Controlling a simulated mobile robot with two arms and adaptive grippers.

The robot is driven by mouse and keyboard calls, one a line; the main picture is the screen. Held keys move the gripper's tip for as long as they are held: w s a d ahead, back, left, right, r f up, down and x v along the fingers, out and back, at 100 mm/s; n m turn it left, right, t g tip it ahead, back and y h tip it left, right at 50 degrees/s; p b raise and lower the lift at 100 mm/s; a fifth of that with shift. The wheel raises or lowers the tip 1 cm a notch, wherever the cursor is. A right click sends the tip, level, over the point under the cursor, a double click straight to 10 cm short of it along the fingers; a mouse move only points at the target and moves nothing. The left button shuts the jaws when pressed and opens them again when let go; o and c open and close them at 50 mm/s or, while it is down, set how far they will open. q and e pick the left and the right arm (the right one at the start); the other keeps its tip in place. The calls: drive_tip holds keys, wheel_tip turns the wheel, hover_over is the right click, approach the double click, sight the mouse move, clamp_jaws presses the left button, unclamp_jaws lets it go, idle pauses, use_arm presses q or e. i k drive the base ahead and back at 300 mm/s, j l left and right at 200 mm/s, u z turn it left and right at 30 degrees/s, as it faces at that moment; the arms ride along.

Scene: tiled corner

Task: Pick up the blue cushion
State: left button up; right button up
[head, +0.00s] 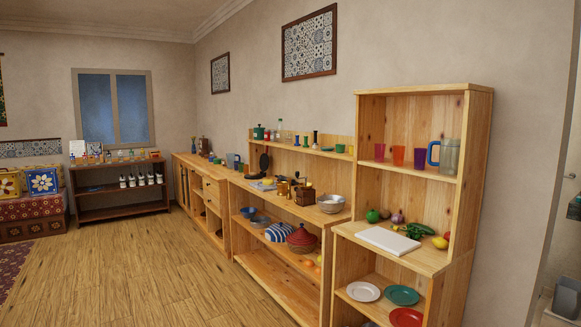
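A blue cushion (42,181) with a pale flower-like pattern and a yellow border sits upright on a red patterned bench (30,207) at the far left of the head view. A yellow patterned cushion (8,185) is beside it, cut off by the left picture edge. The blue cushion is far from me across the room. Neither of my grippers shows in the head view.
A dark low shelf (122,189) with jars stands right of the bench. Wooden shelving (345,232) with dishes and food lines the right wall. A dark red rug (12,262) lies at the left. The wooden floor (135,275) between is clear.

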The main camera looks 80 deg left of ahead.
sight(45, 182)
drive_tip(key=u, duration=4.25)
drive_tip(key=i+z, duration=0.1)
drive_tip(key=i, duration=9.9)
drive_tip(key=l, duration=0.05)
